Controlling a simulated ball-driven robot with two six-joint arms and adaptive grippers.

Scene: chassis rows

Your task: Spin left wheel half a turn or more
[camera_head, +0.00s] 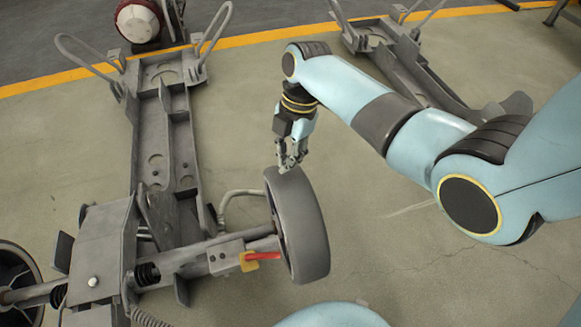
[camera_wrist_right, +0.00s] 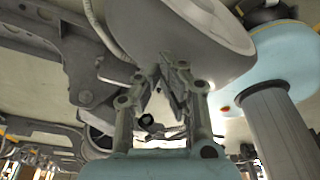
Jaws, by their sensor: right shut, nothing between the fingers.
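A grey wheel (camera_head: 308,230) stands upright on the axle end at the picture's right side of the chassis. A second wheel (camera_head: 14,290) is at the left edge, partly cut off. I cannot tell which one the task calls left. My right gripper (camera_head: 288,168) points down at the top rim of the grey wheel, shut and empty. In the right wrist view, the fingertips (camera_wrist_right: 168,72) lie close against the wheel's underside as pictured (camera_wrist_right: 205,40); whether they touch is unclear. My left gripper is not in view.
The chassis frame (camera_head: 150,150) runs away from me, left of the wheel. A red-and-yellow part (camera_head: 258,258) sits on the axle beside it. Another chassis (camera_head: 400,60) stands behind my right arm. The floor right of the wheel (camera_head: 400,250) is clear.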

